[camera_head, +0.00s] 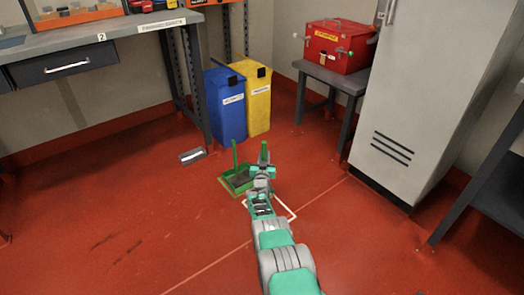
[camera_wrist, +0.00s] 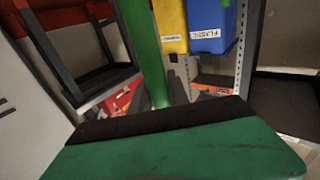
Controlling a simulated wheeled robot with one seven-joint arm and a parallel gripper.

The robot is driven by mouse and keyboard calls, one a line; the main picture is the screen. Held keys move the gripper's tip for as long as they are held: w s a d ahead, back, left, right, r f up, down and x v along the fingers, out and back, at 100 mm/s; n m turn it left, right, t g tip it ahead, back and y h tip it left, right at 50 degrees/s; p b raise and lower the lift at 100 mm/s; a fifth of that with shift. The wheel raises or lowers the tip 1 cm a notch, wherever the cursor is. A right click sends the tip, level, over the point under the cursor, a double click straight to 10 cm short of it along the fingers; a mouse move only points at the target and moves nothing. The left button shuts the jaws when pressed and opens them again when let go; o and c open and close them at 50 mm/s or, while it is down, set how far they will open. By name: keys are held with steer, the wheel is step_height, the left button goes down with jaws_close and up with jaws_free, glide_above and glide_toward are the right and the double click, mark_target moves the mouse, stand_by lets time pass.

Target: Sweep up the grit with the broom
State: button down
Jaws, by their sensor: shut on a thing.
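My gripper (camera_head: 264,166) is at the far end of my outstretched arm and is shut on the broom's green handle (camera_head: 264,148), whose top stands up above it. The handle also shows in the wrist view (camera_wrist: 157,60) as an upright green bar. A green dustpan (camera_head: 236,184) with an upright handle lies on the floor just left of my gripper. No grit can be made out clearly.
A white outline (camera_head: 288,212) is marked on the red floor, partly behind my arm. Blue (camera_head: 226,108) and yellow (camera_head: 257,100) bins stand beyond. A workbench (camera_head: 110,31) is at left, a grey cabinet (camera_head: 410,100) at right. The left foreground floor is open.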

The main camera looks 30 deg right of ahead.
steer(key=s+d+p, duration=0.2)
steer(key=s+p, duration=1.2)
steer(key=s, duration=0.9)
steer(key=shift+d+f+p, duration=0.3)
steer(key=shift+d, duration=0.05)
steer(key=shift+f+b, duration=0.95)
steer(key=shift+b, duration=0.1)
steer(key=shift+w, duration=0.15)
